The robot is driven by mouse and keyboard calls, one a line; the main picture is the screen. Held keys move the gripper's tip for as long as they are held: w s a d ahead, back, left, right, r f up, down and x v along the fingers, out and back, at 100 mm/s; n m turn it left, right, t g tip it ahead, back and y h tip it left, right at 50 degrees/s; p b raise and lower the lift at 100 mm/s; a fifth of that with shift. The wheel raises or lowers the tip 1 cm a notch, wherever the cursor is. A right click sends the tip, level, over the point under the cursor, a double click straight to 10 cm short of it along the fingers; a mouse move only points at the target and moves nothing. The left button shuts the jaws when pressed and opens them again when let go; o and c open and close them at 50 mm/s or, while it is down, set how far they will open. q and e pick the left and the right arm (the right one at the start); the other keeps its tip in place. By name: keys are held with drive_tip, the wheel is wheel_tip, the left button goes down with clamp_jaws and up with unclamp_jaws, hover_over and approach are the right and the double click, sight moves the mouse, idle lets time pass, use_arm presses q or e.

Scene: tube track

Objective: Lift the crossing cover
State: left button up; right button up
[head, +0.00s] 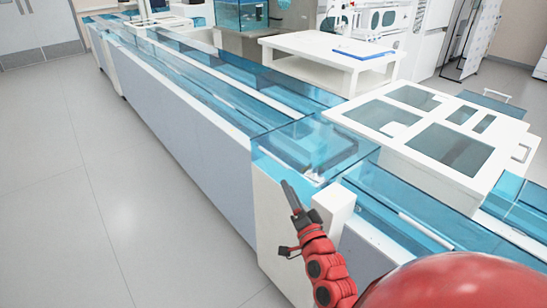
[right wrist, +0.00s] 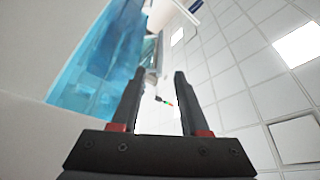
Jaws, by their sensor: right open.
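The crossing cover (head: 318,146) is a clear blue box-like cover on the white track in the head view, at the corner where track sections meet. It looks closed down on the track. My right gripper (head: 289,190) is in front of its near left side, beside a white upright block (head: 334,207). I cannot tell from the head view whether it touches anything. In the right wrist view the right gripper (right wrist: 156,78) has its two dark fingers apart with nothing between them. Blue clear panelling (right wrist: 100,65) shows to their left. My left gripper is not in view.
A long track (head: 190,110) with blue clear sides runs to the back left. A white frame with dark panes (head: 463,177) lies right of the cover. A white table (head: 315,47) with a blue clipboard (head: 362,52) stands behind. The floor at left is clear.

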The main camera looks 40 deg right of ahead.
sight(274, 157)
drive_tip(key=p+x, duration=0.1)
drive_tip(key=x, duration=1.2)
drive_tip(key=shift+w+r, duration=0.1)
drive_tip(key=shift+w, duration=0.1)
clamp_jaws()
idle(0.8)
